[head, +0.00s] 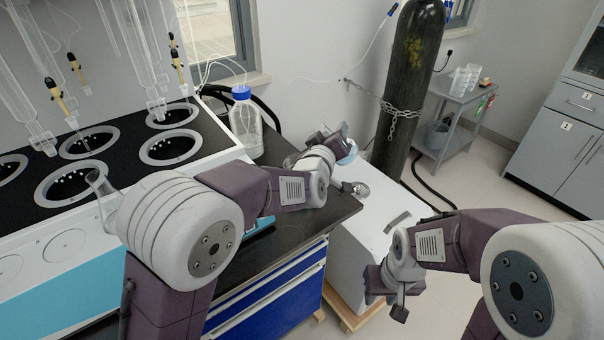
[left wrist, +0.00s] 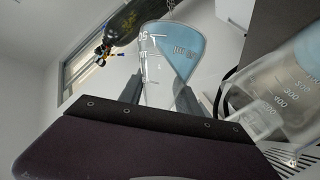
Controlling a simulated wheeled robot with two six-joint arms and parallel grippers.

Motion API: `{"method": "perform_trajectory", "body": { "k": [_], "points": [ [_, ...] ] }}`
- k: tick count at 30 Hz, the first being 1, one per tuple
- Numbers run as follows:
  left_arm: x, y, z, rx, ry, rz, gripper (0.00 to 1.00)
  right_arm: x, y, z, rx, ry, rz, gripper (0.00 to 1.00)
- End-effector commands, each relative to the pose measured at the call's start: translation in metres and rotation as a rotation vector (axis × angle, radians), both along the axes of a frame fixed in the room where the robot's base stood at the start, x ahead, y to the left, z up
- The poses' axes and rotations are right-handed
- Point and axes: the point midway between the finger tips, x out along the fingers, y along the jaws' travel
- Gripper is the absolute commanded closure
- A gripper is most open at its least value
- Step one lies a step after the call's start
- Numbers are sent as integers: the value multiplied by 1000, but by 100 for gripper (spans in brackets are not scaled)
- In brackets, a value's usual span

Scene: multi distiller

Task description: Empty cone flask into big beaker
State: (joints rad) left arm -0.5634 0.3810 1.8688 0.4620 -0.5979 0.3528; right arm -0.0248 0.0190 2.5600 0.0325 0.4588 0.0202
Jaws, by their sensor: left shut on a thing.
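My left gripper (head: 338,138) is raised over the right end of the dark counter. It is shut on a glass cone flask (head: 347,155) with light blue liquid. In the left wrist view the cone flask (left wrist: 182,52) sits between the two fingers (left wrist: 160,98), strongly tilted, with the liquid collected along one side. A large clear graduated vessel (left wrist: 275,100) fills the right of that view; I cannot tell if it is the big beaker. My right gripper (head: 385,292) hangs low in front of the white box; its jaws are not clear.
A blue-capped bottle (head: 245,122) stands at the counter's back. Another glass vessel (head: 104,196) is at left, partly behind my arm. A chained dark gas cylinder (head: 408,90) stands behind.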

Motion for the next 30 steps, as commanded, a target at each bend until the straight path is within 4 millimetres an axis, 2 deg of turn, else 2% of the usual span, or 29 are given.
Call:
{"method": "perform_trajectory", "body": {
  "k": [1,3,7,30],
  "points": [
    [0,0,-3,-23,-6,0,100,0,0,-11,0,0,0,65],
    [0,1,-1,-56,-11,0,100,0,0,-18,0,0,0,65],
    [0,0,5,-80,-12,-1,100,0,0,-18,0,0,0,65],
    [0,-2,10,-183,-28,-1,100,0,0,-36,0,0,0,65]
  ]
}}
